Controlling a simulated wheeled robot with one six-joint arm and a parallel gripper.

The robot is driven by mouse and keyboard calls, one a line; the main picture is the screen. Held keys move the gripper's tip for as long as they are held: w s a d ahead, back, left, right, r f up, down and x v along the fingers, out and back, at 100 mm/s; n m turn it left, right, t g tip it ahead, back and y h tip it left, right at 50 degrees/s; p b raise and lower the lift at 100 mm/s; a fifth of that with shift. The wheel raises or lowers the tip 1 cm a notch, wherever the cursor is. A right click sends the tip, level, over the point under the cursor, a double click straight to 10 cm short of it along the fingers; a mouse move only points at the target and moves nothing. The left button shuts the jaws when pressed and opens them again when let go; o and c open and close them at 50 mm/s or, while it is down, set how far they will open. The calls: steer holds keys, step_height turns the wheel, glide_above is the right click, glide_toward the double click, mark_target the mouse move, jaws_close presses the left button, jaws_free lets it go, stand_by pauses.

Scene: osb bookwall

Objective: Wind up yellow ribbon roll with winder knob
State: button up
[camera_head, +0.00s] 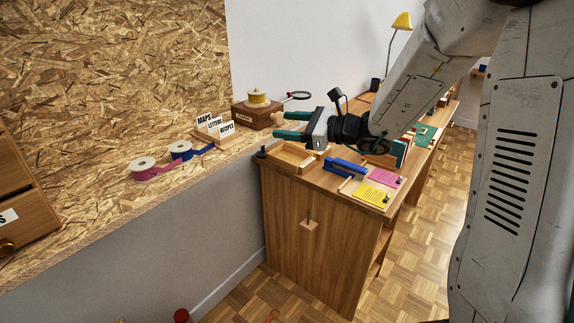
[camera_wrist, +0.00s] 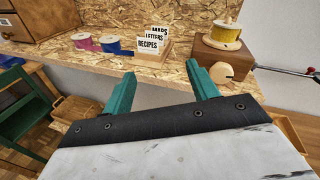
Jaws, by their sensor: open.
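The yellow ribbon roll (camera_head: 257,98) sits on top of a brown wooden winder box (camera_head: 246,118) on the shelf. In the wrist view the roll (camera_wrist: 226,36) is at the upper right, with the box (camera_wrist: 206,56) under it. A round pale wooden knob (camera_wrist: 221,72) sticks out from the box's near side. My gripper (camera_head: 277,125) is open and empty, with teal fingers pointing left toward the box. In the wrist view the gripper (camera_wrist: 160,84) has its right fingertip close to the knob, left of it. I cannot tell whether they touch.
A card holder (camera_head: 214,129) with label cards stands left of the winder. Pink (camera_head: 144,168) and blue (camera_head: 181,151) ribbon rolls lie on the OSB shelf. A magnifier (camera_head: 299,95) is behind the box. The desk below holds a wooden tray (camera_head: 292,157) and a blue stapler (camera_head: 345,168).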

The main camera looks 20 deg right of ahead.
steer(key=s+a+r+n+g+h, duration=0.1)
steer(key=s+a+n+g, duration=0.2)
steer(key=s+n, duration=0.3)
steer(key=s+a+n+g+h, duration=0.1)
steer(key=s+a+n+g, duration=0.3)
steer(key=s, duration=1)
steer(key=shift+r+n+g, duration=0.4)
steer(key=shift+n+g, duration=0.7)
steer(key=shift+n, duration=0.5)
